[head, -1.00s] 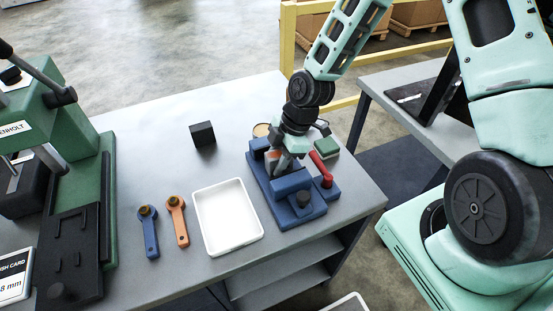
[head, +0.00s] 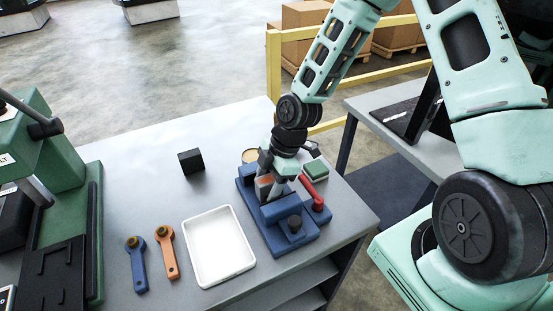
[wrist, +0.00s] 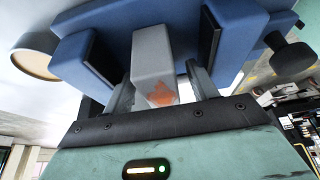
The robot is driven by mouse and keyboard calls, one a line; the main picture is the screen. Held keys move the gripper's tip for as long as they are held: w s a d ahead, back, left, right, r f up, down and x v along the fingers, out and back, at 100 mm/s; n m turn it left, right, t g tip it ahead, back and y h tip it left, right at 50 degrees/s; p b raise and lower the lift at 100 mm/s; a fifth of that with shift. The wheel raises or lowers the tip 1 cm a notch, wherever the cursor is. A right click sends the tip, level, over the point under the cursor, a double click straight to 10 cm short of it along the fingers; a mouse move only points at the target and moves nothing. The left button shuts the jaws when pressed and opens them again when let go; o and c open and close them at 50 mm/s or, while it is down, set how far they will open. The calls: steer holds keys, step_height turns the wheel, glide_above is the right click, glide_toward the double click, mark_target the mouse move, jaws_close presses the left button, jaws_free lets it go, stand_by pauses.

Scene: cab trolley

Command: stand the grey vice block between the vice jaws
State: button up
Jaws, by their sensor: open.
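The block (head: 264,183) also shows in the head view, partly hidden by my gripper. My gripper (wrist: 160,88) is open, with one finger on each side of the block's near end. The right finger is apart from it; I cannot tell whether the left one touches.
A white tray (head: 247,266) lies left of the vice, with an orange-handled tool (head: 168,258) and a blue-handled tool (head: 138,269) beside it. A black cube (head: 190,161) sits farther back. A round tin (head: 250,155) and a green block (head: 316,169) flank the vice's far end.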

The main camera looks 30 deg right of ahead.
steer(key=v, duration=1.6)
steer(key=shift+d+r, duration=0.2)
steer(key=shift+r, duration=0.05)
steer(key=s+a+r+m+h, duration=0.1)
steer(key=s+a+m, duration=0.4)
steer(key=s, duration=0.5)
steer(key=s+a+r+m+h+b, duration=0.1)
steer(key=s+a+m, duration=0.4)
steer(key=s, duration=0.5)
steer(key=shift+a+r+h, duration=0.6)
steer(key=shift+a+h, duration=0.3)
steer(key=shift+a, duration=0.25)
